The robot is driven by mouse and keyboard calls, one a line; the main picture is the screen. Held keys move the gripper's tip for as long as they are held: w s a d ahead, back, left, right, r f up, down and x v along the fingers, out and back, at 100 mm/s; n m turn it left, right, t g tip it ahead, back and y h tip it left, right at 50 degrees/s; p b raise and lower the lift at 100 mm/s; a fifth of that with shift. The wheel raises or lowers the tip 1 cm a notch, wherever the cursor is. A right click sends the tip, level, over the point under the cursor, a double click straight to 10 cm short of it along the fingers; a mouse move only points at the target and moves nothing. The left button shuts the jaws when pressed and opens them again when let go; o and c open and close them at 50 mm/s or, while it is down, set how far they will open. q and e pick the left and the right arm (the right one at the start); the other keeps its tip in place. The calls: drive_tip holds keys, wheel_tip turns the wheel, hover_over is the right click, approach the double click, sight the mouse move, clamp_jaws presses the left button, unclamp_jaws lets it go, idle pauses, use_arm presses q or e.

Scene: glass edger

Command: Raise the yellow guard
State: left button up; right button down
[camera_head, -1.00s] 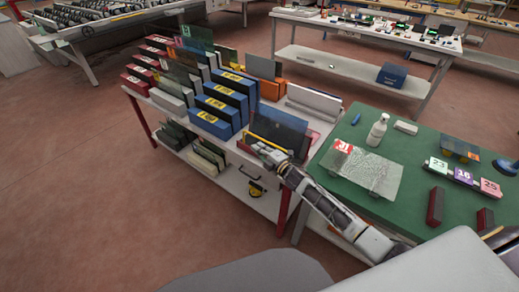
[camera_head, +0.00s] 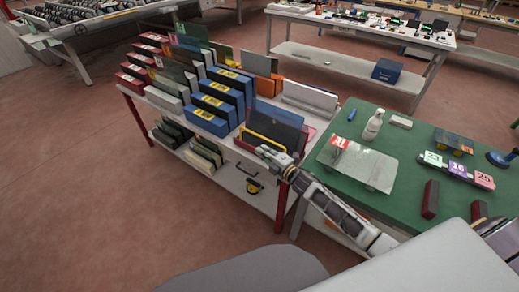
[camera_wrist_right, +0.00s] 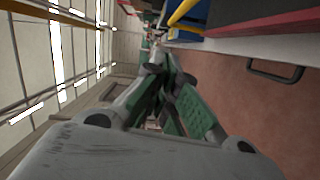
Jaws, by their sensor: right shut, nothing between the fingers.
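The yellow guard, seen as a yellow bar (camera_head: 264,142), lies along the front of a dark pane at the near right end of the white rack table. A yellow bar also crosses the top of the right wrist view (camera_wrist_right: 186,12). My right gripper (camera_head: 264,153) is shut and empty, just in front of and below the bar's right part. Its green-padded fingers (camera_wrist_right: 165,78) meet in the wrist view. I cannot tell whether they touch the bar. My left gripper is not in view.
A black handle (camera_head: 246,171) sticks out below the rack top, close to my right gripper. Blue boxes (camera_head: 214,103) stand to the left. A green table (camera_head: 395,142) with a bottle (camera_head: 373,126) and a glass plate (camera_head: 366,167) is on the right. The floor in front is clear.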

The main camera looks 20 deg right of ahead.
drive_tip(key=shift+v, duration=2.5)
drive_tip(key=shift+r, duration=0.15)
drive_tip(key=shift+s, duration=0.1)
